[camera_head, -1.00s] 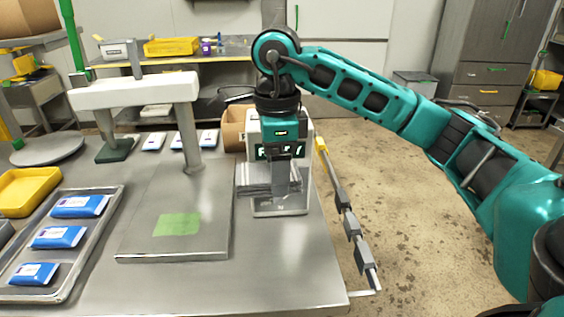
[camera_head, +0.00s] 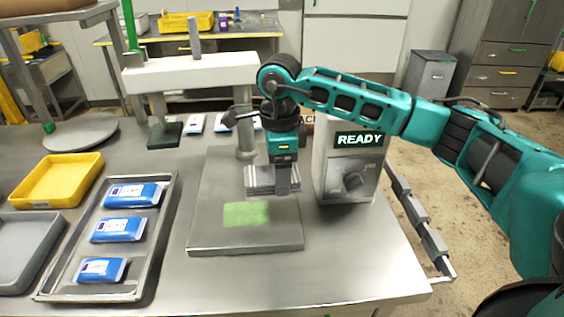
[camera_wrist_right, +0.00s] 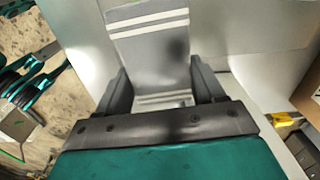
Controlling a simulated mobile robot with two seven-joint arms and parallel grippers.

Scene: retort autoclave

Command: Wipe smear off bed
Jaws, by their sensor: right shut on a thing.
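The bed is a flat grey metal plate (camera_head: 215,232) under the white press frame. A pale green smear (camera_head: 246,214) lies on it toward its front middle. My right gripper (camera_head: 284,186) is shut on a grey cloth with light stripes (camera_head: 262,180), just behind the smear, over the bed's right part. I cannot tell whether the cloth touches the bed. In the right wrist view the cloth (camera_wrist_right: 150,50) sits between the two fingers. My left gripper is not in view.
A white box with a READY display (camera_head: 358,140) stands right of the bed, close to my right gripper. A metal tray (camera_head: 160,240) with blue pouches (camera_head: 118,230) lies on the left. A yellow bin (camera_head: 62,180) is farther left. The press's white beam (camera_head: 190,72) spans above the bed's rear.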

